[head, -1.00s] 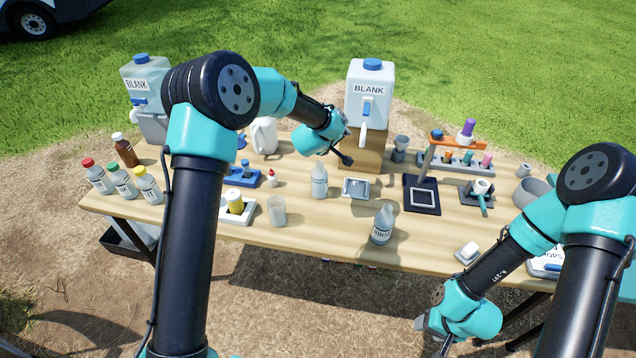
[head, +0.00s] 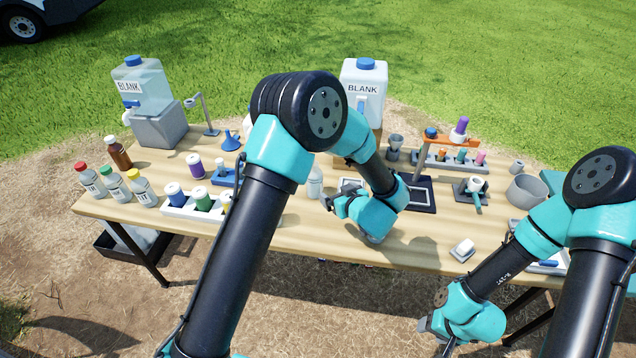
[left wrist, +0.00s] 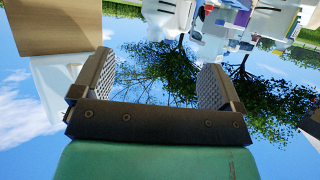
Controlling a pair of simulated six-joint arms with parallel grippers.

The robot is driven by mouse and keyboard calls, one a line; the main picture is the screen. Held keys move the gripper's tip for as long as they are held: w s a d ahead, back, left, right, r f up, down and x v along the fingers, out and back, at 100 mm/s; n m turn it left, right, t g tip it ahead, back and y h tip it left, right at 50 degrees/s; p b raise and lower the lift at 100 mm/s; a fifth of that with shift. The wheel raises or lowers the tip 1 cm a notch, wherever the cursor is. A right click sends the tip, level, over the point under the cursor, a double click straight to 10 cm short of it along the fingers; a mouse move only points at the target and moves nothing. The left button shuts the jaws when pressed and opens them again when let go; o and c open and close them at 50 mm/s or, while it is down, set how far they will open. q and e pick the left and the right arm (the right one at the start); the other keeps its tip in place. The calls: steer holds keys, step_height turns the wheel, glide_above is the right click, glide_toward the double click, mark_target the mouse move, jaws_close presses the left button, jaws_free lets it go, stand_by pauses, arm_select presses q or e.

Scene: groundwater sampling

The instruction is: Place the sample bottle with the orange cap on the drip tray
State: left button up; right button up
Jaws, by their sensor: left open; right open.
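I cannot make out a sample bottle with an orange cap for certain. A small orange-topped item (head: 441,155) stands in the rack at the back right. My left gripper (head: 336,203) is beside this tray, over the middle of the table. In the left wrist view its jaws (left wrist: 157,62) are open and empty, with sky and trees between them. My right gripper (head: 434,337) is open, low in front of the table's front edge.
Two BLANK containers (head: 140,88) (head: 363,80) stand at the back. Bottles with red, green and yellow caps (head: 116,186) stand at the left. A white holder (head: 180,211) carries several capped bottles. The table's front right (head: 425,236) has free room.

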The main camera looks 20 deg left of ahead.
mark_target(318, 179)
arm_select(q)
steer(key=shift+a, duration=0.1)
steer(key=x, duration=1.2)
steer(key=shift+f, duration=0.1)
steer(key=shift+w, duration=0.1)
steer(key=shift+x, duration=2.55)
steer(key=shift+f, duration=0.15)
steer(key=shift+c, duration=0.4)
steer(key=c, duration=1.1)
